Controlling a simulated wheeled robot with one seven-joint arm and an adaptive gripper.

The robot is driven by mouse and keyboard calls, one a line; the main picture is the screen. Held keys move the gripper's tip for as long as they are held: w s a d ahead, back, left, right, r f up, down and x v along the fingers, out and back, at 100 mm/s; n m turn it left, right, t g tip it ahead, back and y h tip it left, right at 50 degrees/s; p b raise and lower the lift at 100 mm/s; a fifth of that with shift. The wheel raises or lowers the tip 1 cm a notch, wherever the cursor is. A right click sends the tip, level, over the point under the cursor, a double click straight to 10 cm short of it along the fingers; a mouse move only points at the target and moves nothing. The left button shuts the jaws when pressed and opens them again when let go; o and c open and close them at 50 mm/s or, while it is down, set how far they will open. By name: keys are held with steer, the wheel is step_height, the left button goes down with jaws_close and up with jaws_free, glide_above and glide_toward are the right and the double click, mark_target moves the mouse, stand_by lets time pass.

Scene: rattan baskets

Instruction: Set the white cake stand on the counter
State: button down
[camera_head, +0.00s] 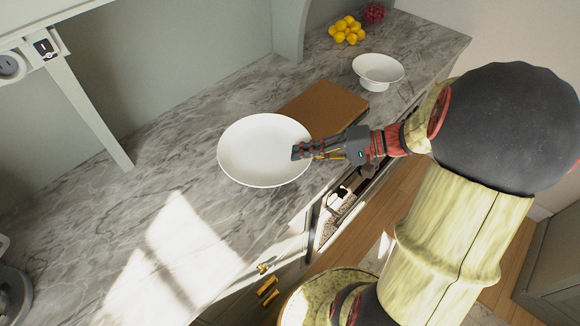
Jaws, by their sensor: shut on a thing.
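A large round white dish, which I take for the white cake stand (258,152), shows from above over the grey marble counter (165,165). Any foot under it is hidden. My gripper (300,151) is shut on its right edge, reaching in from the right. The dish looks about level. I cannot tell whether it touches the counter or is held just above it.
A brown board (322,108) lies just behind the dish. A white footed bowl (378,68), yellow fruit (346,30) and a dark red thing (373,13) stand farther back. An open drawer (345,192) juts below the counter's front edge.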

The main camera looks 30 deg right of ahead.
steer(key=w+f, duration=0.1)
steer(key=w+f+b, duration=0.1)
steer(key=w+f, duration=0.1)
steer(key=w+a+f, duration=0.1)
steer(key=f, duration=0.1)
steer(key=shift+w+f+b, duration=0.15)
steer(key=shift+w+b, duration=0.15)
steer(key=shift+b, duration=0.1)
steer(key=shift+w+f+b, duration=0.15)
steer(key=shift+f+b, duration=0.3)
steer(key=shift+f, duration=0.45)
steer(key=shift+w+f+b, duration=0.1)
steer(key=shift+f+b, duration=0.3)
steer(key=shift+f, duration=0.45)
steer(key=shift+f, duration=0.1)
steer(key=c, duration=1.8)
jaws_free()
steer(key=shift+f, duration=0.1)
steer(key=shift+c, duration=0.2)
